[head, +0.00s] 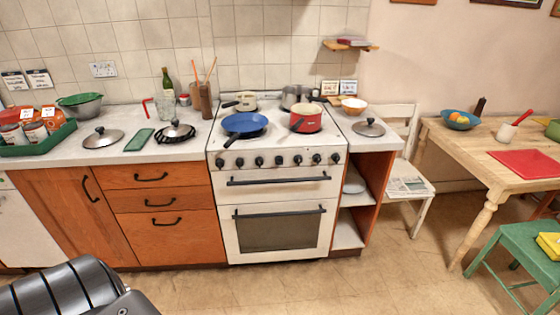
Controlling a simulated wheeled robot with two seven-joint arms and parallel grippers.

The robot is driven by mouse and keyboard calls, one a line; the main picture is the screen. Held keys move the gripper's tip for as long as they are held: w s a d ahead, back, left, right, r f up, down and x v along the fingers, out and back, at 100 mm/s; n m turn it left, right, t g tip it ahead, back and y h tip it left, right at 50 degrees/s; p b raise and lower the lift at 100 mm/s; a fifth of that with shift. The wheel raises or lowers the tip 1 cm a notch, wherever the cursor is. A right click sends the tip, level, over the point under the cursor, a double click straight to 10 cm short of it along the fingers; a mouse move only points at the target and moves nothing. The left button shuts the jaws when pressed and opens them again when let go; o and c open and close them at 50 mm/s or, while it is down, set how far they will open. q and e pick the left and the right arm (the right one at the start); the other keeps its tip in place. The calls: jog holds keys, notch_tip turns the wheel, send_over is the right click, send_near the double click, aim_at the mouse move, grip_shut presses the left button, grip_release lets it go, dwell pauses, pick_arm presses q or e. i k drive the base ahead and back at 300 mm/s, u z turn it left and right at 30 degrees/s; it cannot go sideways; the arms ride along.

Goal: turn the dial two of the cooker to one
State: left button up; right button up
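The white cooker (280,185) stands against the tiled wall in the middle of the head view. A row of several black dials (279,160) runs along its front panel, below the hob. The second dial from the left (239,161) is small in view, and its markings and setting are too small to read. A blue frying pan (245,123) and a red saucepan (306,118) sit on the hob, with two more pots behind them. Neither of my grippers shows in the head view, so whether they are open or shut is hidden.
A counter with orange drawers (162,201) adjoins the cooker's left side; an open shelf unit (350,200) adjoins its right. A white chair (405,170), wooden table (490,150) and green stool (515,245) stand to the right. The floor (320,285) before the cooker is clear.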

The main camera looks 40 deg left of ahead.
aim_at(239, 162)
jog(key=u, duration=0.15)
jog(key=i, duration=1.05)
jog(key=u, duration=0.6)
